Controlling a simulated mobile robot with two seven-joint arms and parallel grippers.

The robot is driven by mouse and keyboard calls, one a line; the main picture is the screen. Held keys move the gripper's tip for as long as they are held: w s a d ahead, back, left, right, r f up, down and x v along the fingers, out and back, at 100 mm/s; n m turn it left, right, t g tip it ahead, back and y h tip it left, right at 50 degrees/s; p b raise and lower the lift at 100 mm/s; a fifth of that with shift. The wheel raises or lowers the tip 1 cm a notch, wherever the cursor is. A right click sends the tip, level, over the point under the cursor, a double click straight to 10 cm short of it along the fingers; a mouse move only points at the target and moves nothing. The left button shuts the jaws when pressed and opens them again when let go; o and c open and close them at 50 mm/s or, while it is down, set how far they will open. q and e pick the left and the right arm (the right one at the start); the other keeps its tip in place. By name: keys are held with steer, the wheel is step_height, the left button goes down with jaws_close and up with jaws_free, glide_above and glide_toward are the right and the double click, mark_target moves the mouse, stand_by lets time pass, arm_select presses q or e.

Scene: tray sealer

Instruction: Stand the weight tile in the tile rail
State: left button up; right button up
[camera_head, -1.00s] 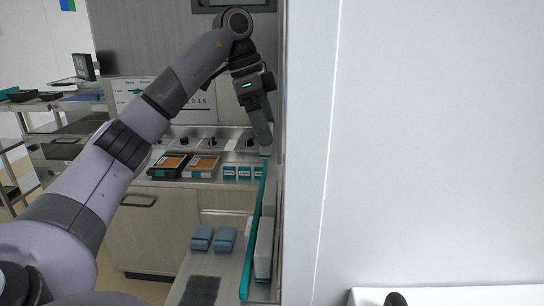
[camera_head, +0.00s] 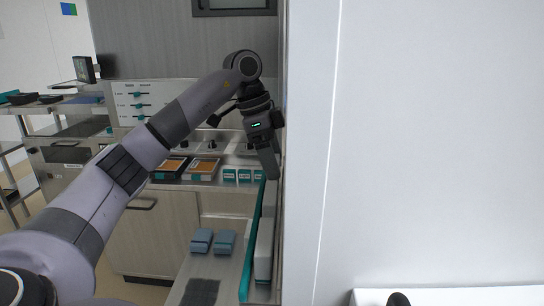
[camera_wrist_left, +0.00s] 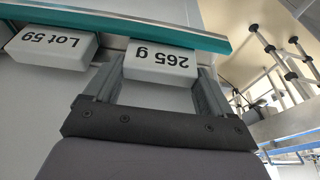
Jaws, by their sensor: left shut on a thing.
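The weight tile (camera_wrist_left: 162,64), white and marked "265 g", is between the fingers of my left gripper (camera_wrist_left: 158,82) in the left wrist view, its lettering upside down. The gripper is shut on it. The teal tile rail (camera_wrist_left: 120,26) crosses just beyond, and the tile's far edge meets or overlaps it; I cannot tell whether it is seated. In the head view the left gripper (camera_head: 270,172) points down at the far end of the rail (camera_head: 252,245), and the tile is hidden. My right gripper is not in view.
A white tile marked "Lot 59" (camera_wrist_left: 50,48) stands at the rail to the left, apart from the held tile. A white wall (camera_head: 430,140) borders the rail on the right. Two blue-grey blocks (camera_head: 213,242) lie left of the rail; food trays (camera_head: 186,169) stand behind.

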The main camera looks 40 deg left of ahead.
arm_select(q)
steer(key=o, duration=0.9)
steer(key=shift+f, duration=0.1)
steer(key=shift+o, duration=0.2)
steer(key=p+v, duration=0.3)
steer(key=v, duration=0.9)
steer(key=shift+p, duration=0.35)
